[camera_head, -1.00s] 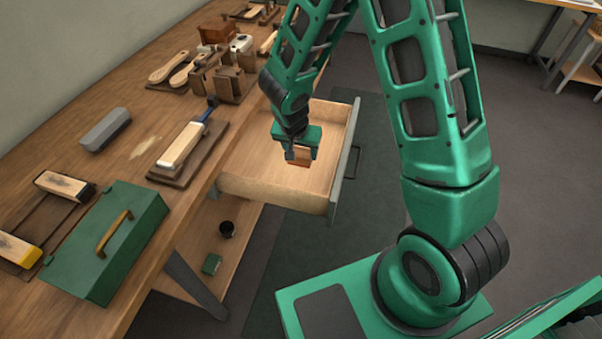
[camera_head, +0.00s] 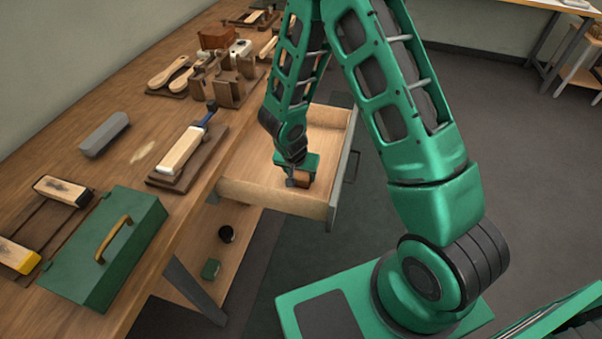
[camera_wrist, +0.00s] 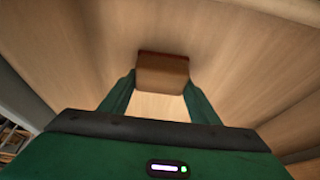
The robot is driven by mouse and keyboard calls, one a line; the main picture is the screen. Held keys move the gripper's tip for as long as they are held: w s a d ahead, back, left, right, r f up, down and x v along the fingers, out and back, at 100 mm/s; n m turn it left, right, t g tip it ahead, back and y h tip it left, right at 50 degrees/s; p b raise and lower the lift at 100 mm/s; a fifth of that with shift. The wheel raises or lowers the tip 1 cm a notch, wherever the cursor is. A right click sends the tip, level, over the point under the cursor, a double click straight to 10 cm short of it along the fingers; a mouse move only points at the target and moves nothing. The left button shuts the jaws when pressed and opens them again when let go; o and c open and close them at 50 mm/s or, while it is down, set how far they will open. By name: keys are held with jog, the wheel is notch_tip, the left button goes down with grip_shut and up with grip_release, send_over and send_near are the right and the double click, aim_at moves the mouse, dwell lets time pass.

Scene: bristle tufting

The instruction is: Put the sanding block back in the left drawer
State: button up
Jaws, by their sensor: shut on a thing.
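The sanding block (camera_head: 303,181) is a small brown block inside the open drawer (camera_head: 272,197), which is pulled out from the side of the bench. In the wrist view the block (camera_wrist: 162,72) shows between the fingertips, brown with a reddish edge, over the pale wood drawer floor. My gripper (camera_head: 299,178) points down into the drawer and is shut on the block; it also shows in the wrist view (camera_wrist: 160,82). The block is low over the drawer floor, but I cannot tell whether it touches it.
The drawer walls and its grey-green front (camera_head: 344,177) surround my gripper. On the wooden bench (camera_head: 60,152) are a green toolbox (camera_head: 80,262), a grey block (camera_head: 104,134), a brush on a board (camera_head: 181,152) and several wooden tools. A shelf with small items lies below.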

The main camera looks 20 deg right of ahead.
jog(key=o, duration=1.1)
jog(key=shift+r, duration=0.1)
jog(key=v, duration=1.2)
